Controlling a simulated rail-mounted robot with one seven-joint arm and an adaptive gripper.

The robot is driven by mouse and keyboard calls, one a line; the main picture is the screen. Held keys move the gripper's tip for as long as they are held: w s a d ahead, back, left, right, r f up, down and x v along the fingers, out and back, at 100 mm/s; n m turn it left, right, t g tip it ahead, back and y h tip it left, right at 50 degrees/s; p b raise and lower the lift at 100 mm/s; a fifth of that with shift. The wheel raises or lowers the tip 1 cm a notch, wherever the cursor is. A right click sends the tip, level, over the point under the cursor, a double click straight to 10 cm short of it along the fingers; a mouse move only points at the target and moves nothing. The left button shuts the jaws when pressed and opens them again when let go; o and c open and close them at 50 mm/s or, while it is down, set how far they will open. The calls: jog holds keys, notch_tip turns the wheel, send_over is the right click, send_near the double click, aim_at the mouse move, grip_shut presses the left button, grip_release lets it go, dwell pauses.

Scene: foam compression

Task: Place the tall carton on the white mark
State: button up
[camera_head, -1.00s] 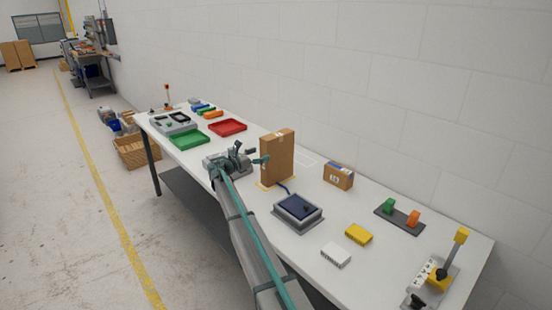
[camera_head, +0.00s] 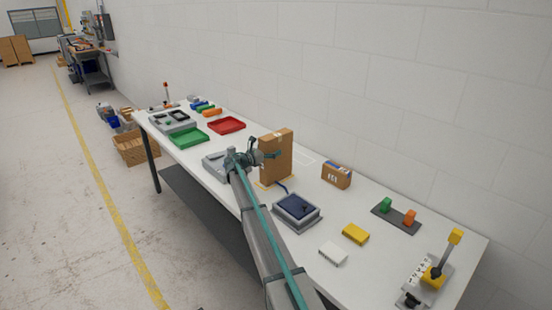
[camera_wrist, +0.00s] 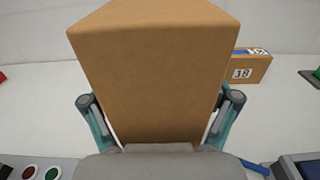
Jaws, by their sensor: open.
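The tall brown carton (camera_head: 277,155) stands upright on the white table, at a yellow outline. A faint white outline, the white mark (camera_head: 305,158), lies on the table behind and to its right. My gripper (camera_head: 268,155) is at the carton in the head view. In the wrist view the carton (camera_wrist: 153,75) fills the middle, between the two teal fingers of my open gripper (camera_wrist: 160,125). A finger stands on either side of it; contact cannot be told. The fingertips are hidden by the carton.
A small labelled box (camera_head: 337,175) stands right of the carton and shows in the wrist view (camera_wrist: 250,67). A dark-topped device (camera_head: 297,210) sits in front. Red (camera_head: 227,125) and green (camera_head: 188,138) trays lie left. A wall is behind.

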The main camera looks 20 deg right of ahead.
grip_shut()
jog(key=shift+r, duration=0.1)
dwell(0.7)
